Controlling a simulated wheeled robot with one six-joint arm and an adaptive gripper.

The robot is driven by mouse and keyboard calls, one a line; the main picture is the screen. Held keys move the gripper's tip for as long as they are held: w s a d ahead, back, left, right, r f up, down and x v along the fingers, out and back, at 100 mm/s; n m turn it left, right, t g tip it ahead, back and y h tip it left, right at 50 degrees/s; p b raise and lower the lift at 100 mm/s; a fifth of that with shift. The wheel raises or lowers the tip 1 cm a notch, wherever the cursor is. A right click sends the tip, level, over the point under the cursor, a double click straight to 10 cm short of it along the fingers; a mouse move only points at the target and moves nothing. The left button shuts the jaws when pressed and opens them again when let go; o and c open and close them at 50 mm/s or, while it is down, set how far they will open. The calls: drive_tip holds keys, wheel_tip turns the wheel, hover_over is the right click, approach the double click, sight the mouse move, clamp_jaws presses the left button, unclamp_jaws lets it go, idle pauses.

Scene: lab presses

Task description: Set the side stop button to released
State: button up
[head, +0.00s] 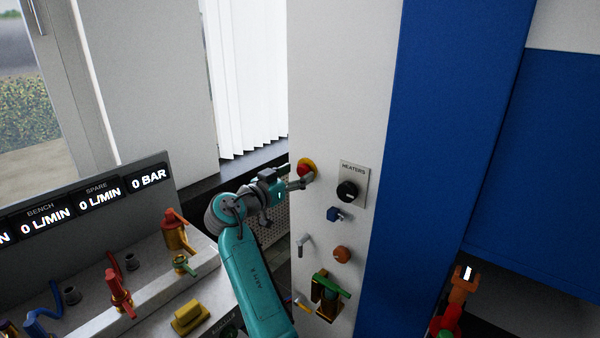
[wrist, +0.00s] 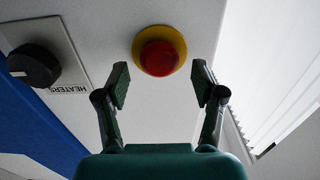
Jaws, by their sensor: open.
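The side stop button is a red mushroom head (head: 305,170) on a yellow round base, mounted on the white side panel (head: 335,90) of the press. In the wrist view the red button (wrist: 159,58) shows face-on, ahead of and between the fingertips. My gripper (head: 301,184) is at the panel near the button in the head view. In the wrist view my gripper (wrist: 160,85) is open, one finger on each side, with nothing between the pads. I cannot tell whether the fingertips touch the button. Whether the button is pressed in cannot be told.
A black HEATERS knob (head: 347,191) sits right of the button. A bench with several valves (head: 120,291) stands at left. White blinds (head: 245,80) hang behind.

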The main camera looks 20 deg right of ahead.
drive_tip(key=shift+x, duration=1)
clamp_jaws()
drive_tip(key=shift+s+a, duration=0.4)
drive_tip(key=shift+a, duration=0.15)
unclamp_jaws()
drive_tip(key=shift+s+a, duration=0.1)
drive_tip(key=v, duration=1.2)
